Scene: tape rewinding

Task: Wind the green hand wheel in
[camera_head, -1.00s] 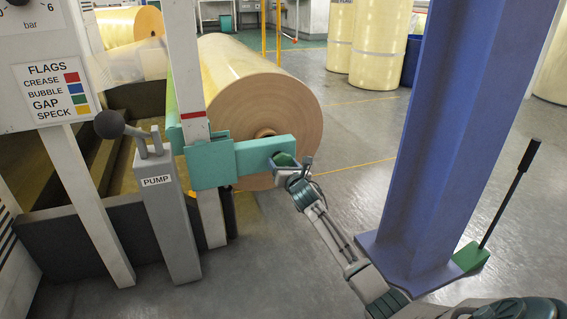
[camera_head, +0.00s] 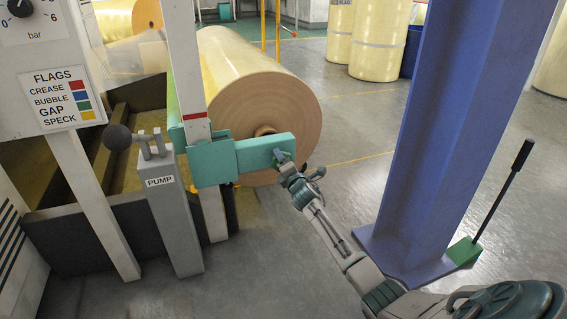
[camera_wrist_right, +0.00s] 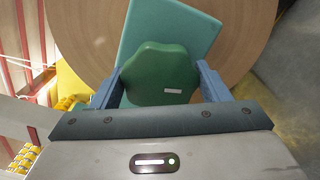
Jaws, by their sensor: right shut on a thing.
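The green hand wheel (camera_wrist_right: 160,72) sits at the outer end of a flat teal arm (camera_head: 262,154) in front of the big roll. In the right wrist view it is a lobed green knob with a small pale mark on its face. My right gripper (camera_wrist_right: 161,84) is shut on it, with one blue-grey finger on each side. In the head view the hand wheel (camera_head: 281,156) is mostly hidden by my right gripper (camera_head: 284,164). My left gripper is not in view.
A large yellow film roll (camera_head: 262,92) lies behind the teal arm. A grey pump post (camera_head: 170,215) with a dark-knobbed lever stands to the left. A blue column (camera_head: 440,140) rises close to the right of my right arm, with a black-handled lever (camera_head: 497,190) at its foot.

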